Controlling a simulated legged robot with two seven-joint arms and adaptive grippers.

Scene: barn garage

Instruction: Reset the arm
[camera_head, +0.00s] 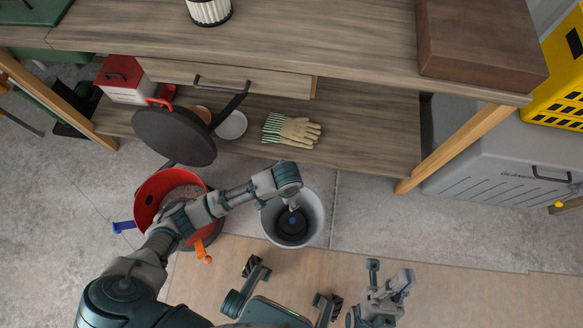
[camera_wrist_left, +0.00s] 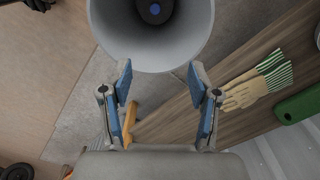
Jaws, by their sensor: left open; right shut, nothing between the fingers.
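My left arm reaches in from the left, and its gripper (camera_head: 293,205) points down over a grey bucket (camera_head: 315,225). In the left wrist view the two blue-padded fingers (camera_wrist_left: 160,70) are spread open with nothing between them. The bucket's rim (camera_wrist_left: 152,66) shows just beyond the fingertips, and a small blue thing (camera_wrist_left: 155,10) lies on its dark bottom. My right gripper (camera_head: 388,283) is at the lower middle, over the wooden floor, shut and empty.
A red bucket (camera_head: 160,190) stands beside my left forearm. A grey bin (camera_head: 490,150) is at right. Floor at lower right is clear.

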